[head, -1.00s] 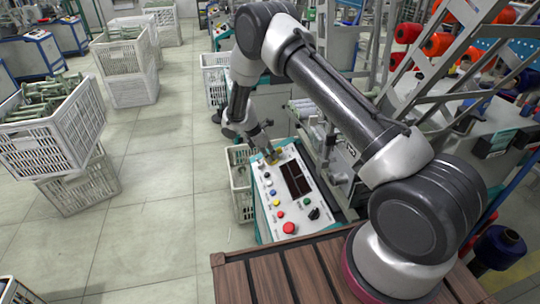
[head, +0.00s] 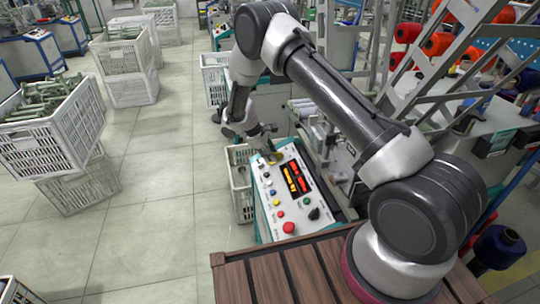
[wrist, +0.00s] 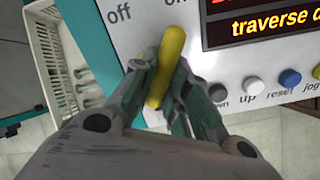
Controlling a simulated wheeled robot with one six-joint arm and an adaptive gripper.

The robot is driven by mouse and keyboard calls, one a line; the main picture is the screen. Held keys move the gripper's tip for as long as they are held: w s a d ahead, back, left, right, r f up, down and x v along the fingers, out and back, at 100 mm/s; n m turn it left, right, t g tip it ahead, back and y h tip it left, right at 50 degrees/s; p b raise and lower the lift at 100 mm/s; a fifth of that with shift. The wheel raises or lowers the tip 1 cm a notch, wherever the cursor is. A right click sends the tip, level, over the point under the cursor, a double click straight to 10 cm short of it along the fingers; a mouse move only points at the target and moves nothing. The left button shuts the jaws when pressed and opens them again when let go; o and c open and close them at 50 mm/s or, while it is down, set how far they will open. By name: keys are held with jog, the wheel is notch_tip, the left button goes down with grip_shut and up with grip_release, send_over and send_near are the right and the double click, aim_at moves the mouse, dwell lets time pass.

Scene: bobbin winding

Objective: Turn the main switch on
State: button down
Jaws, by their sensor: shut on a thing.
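The main switch has a yellow handle (wrist: 170,55) on a white control panel (head: 269,222). In the wrist view the handle stands nearly upright, tilted a little right, its top near the partly cropped "on" label; the "off" label is to its left. My gripper (wrist: 164,84) is shut on the handle, one finger on each side, and hides its lower sides. In the head view my gripper (head: 266,149) reaches down to the panel's far left corner, over the yellow handle (head: 275,157). The display (head: 297,178) is lit in orange and red.
The panel carries coloured buttons, a black knob (head: 313,213) and a red stop button (head: 289,227). A white crate (head: 241,190) stands on the floor left of the panel. Machine parts (head: 322,135) stand close to its right. The floor further left is clear up to the stacked crates.

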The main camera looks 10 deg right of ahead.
dwell(0.4)
jog(key=c, duration=1.4)
grip_release()
jog(key=v, duration=1.2)
jog(key=shift+a, duration=0.1)
